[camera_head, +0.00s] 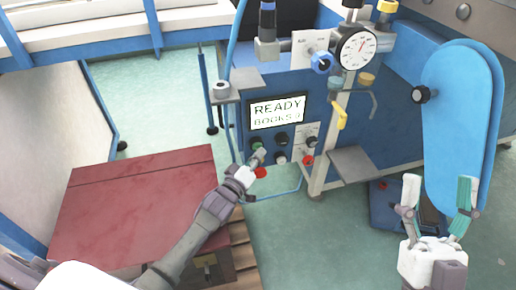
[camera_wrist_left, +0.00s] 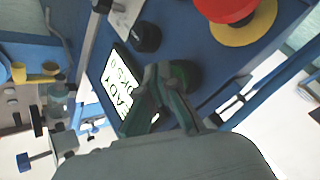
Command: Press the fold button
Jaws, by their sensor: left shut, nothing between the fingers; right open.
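The control panel (camera_head: 296,116) on the blue machine carries several buttons below its lit display (camera_head: 277,111), which reads READY over a line starting BOOKS. No label saying fold is legible. My left gripper (camera_head: 258,156) is shut and empty, with its fingertips at the panel's lower left. In the left wrist view its fingers (camera_wrist_left: 163,82) are close to a green button (camera_wrist_left: 186,73) and partly cover the display. I cannot tell whether they touch the button. My right gripper (camera_head: 438,192) is open and empty at the lower right, away from the panel.
A red mushroom button (camera_wrist_left: 224,8) on a yellow base and a black knob (camera_wrist_left: 146,37) are near the left fingers. A dark red box (camera_head: 135,205) stands at the left. A blue oval cover (camera_head: 457,125) rises beside my right gripper. A gauge (camera_head: 357,47) tops the machine.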

